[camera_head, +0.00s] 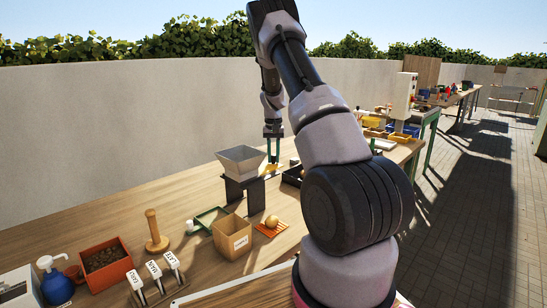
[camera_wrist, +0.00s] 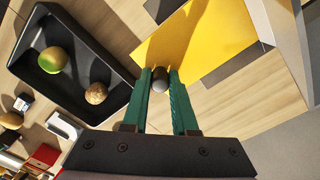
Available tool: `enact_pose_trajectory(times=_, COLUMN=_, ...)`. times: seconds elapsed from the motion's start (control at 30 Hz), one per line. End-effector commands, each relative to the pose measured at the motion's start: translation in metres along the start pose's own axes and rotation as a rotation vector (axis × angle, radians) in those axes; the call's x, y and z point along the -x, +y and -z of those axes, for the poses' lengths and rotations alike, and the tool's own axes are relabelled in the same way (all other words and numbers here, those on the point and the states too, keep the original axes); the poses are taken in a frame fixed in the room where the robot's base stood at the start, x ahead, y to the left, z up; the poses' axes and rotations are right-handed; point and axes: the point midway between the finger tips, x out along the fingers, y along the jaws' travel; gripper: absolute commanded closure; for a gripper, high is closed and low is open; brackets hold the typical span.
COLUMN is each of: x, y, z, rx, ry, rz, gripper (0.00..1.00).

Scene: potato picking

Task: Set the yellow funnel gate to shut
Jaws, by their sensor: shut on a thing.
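The yellow funnel gate (camera_wrist: 205,40) is a flat plate that fills the upper middle of the wrist view. A small dark knob (camera_wrist: 160,84) sits at its near edge, between the green fingertips of my gripper (camera_wrist: 160,77). My gripper is shut on this knob. In the head view, the grey funnel (camera_head: 241,158) stands on a black stand, and a bit of the yellow gate (camera_head: 271,168) sticks out to its right. My gripper (camera_head: 273,158) points down there. How far the gate lies under the funnel is hidden.
A black tray (camera_wrist: 100,115) with a greenish potato (camera_wrist: 53,60) and a brown one (camera_wrist: 96,93) lies beside my gripper.

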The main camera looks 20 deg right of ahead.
Motion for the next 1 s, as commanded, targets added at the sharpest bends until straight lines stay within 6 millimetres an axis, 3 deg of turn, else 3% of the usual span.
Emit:
enact_pose_trajectory(times=0.7, x=0.001, y=-0.001, z=-0.001, rx=0.000, ry=0.002, rz=0.001, gripper=1.00)
enact_pose_trajectory(times=1.0, x=0.002, y=-0.039, z=-0.037, rx=0.002, ry=0.001, rz=0.002, gripper=1.00)
